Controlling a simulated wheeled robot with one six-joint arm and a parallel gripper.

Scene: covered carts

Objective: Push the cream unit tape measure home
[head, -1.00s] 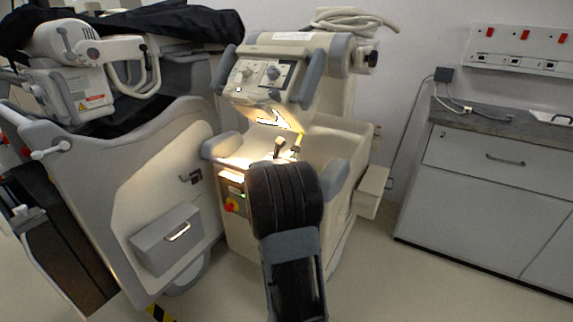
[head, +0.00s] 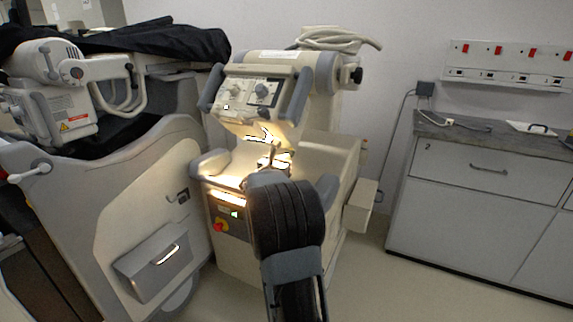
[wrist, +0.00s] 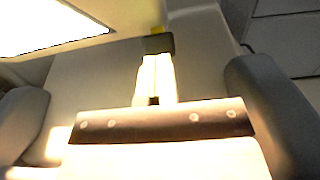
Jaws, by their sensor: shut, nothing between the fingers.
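The cream unit (head: 330,160) stands ahead, with a sloped control panel at its top and a brightly lit recess below it. My gripper (wrist: 158,45) is shut, its pale fingers together, dark at the tips, and overexposed by the light. In the wrist view a small yellow piece (wrist: 157,30), perhaps the tape measure or part of it, shows just beyond the fingertips. I cannot tell whether they touch. In the head view my gripper (head: 272,158) is over the unit's lit ledge. My dark arm hides part of the ledge, and I cannot make out the tape measure there.
Grey padded arms flank the ledge, one on the left (head: 211,163) and one on the right (head: 326,188). A second cart (head: 130,190), partly under a black cover (head: 150,42), stands close on the left. A grey cabinet (head: 470,215) is on the right, with open floor before it.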

